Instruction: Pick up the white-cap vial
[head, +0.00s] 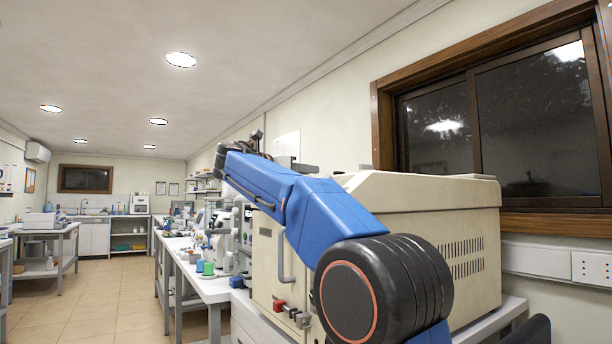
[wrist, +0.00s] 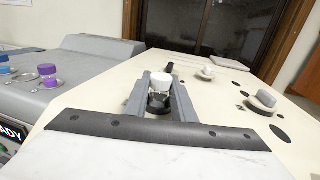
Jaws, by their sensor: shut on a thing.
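The white-cap vial (wrist: 162,84) is between the fingers of my gripper (wrist: 161,98) in the wrist view. The fingers are shut on it, one on each side, and its white cap faces up. Its lower part is dark and partly hidden by the fingers. I cannot tell whether its bottom is clear of the cream machine top beneath. In the head view my blue arm reaches up and left over the cream machine, and the vial cannot be made out there.
The cream machine (head: 430,190) has a flat top with dark holes, a white-topped piece (wrist: 208,70) and a grey knob-like piece (wrist: 265,98). A purple-capped vial (wrist: 48,72) stands on the grey unit at left. A white bench (head: 212,288) with small items runs along the wall.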

